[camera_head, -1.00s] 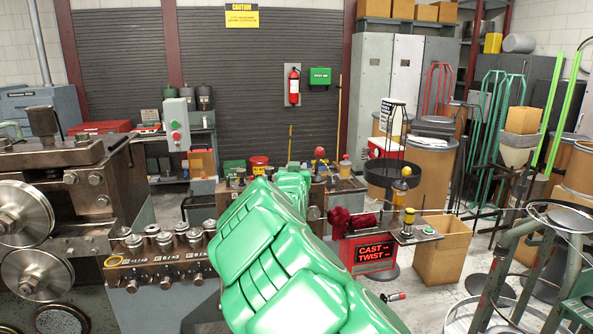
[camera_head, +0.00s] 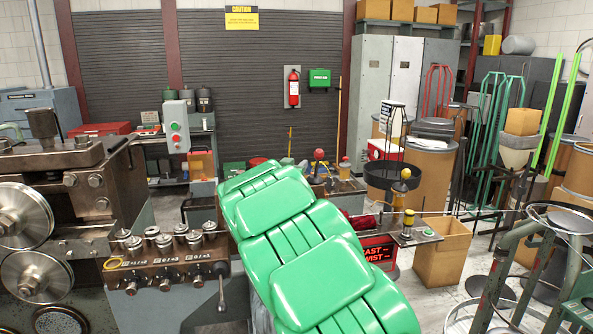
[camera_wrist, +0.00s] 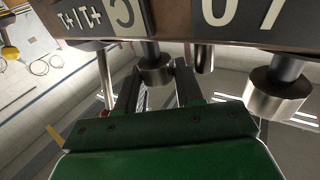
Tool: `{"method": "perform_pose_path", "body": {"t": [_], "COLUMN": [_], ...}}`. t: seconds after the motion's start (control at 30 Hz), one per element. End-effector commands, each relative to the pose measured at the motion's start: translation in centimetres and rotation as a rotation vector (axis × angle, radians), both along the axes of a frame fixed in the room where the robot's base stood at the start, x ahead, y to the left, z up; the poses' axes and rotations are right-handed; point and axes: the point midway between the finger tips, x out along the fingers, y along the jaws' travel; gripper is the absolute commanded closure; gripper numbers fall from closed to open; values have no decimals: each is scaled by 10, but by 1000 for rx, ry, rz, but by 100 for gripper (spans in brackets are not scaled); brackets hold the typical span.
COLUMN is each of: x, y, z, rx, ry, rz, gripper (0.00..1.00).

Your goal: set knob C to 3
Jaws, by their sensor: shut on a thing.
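In the wrist view a short metal knob (camera_wrist: 154,71) sits under the label plate (camera_wrist: 72,17), near an upside-down letter that looks like C. My gripper (camera_wrist: 158,82) has its two dark fingers on either side of this knob and is closed on it. The pointer and the 3 mark cannot be made out. In the head view the machine's knob panel (camera_head: 150,270) stands at the left with several metal knobs.
Another larger metal knob (camera_wrist: 278,90) hangs to the right in the wrist view, with a post between. In the head view a lever (camera_head: 221,287) hangs at the panel's right. Large rollers (camera_head: 25,215) are at the left. A red sign (camera_head: 378,250) stands beyond my arm.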

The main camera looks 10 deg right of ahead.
Motion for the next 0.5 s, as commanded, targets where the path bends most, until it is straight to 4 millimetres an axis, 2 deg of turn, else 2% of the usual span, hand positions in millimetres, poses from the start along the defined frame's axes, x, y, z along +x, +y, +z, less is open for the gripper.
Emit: {"method": "perform_pose_path", "body": {"t": [0.03,0.5], "x": [1,1], "y": [6,4], "z": [-4,-20], "rx": [2,6], "ry": [8,39], "rz": [3,-27], "gripper": [94,94]}}
